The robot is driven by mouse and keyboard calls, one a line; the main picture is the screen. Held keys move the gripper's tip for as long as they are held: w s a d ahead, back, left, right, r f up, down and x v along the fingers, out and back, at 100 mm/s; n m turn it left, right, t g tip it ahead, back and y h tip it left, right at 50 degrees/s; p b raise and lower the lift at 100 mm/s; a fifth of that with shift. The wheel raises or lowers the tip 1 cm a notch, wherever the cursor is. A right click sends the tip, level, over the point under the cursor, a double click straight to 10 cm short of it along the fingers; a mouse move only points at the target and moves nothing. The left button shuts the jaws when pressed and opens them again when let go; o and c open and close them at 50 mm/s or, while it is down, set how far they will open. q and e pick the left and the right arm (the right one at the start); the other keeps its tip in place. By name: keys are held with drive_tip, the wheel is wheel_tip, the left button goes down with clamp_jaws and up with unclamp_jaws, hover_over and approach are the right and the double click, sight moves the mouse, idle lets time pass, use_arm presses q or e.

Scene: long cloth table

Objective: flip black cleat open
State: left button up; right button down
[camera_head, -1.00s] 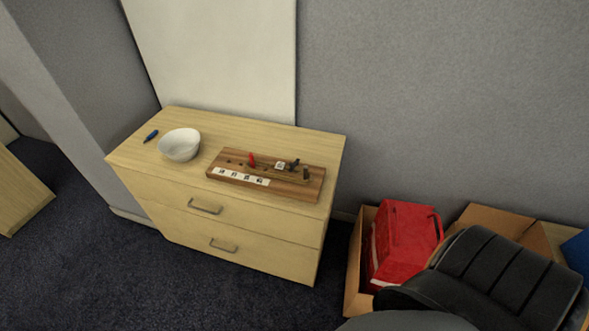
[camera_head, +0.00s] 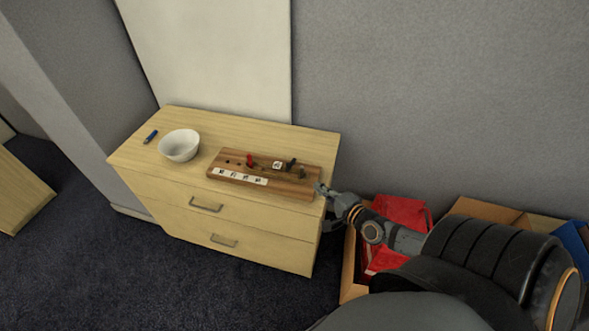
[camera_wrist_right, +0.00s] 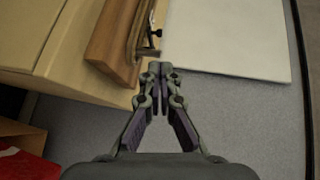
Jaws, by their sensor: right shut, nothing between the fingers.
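A wooden board (camera_head: 235,181) with small fittings lies on top of the light wood cabinet; its end shows in the wrist view (camera_wrist_right: 112,45). A small black fitting (camera_head: 291,162), likely the black cleat, stands near the board's right back. A black fitting (camera_wrist_right: 156,33) also shows on the board in the wrist view; I cannot tell its exact position. My right gripper (camera_head: 321,189) is beside the board's right end, apart from the cleat. In the wrist view its fingertips (camera_wrist_right: 160,68) are together and empty. My left gripper is not in view.
The board also carries a red lever (camera_head: 250,160) and white labels (camera_head: 240,177). A white bowl (camera_head: 179,146) and a blue marker (camera_head: 150,137) are left on the cabinet (camera_head: 265,231). A red item (camera_head: 404,214) sits in a cardboard box below my right arm.

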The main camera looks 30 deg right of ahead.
sight(289, 166)
drive_tip(key=shift+w+a, duration=0.1)
drive_tip(key=b+x, duration=0.4)
drive_tip(key=x, duration=1)
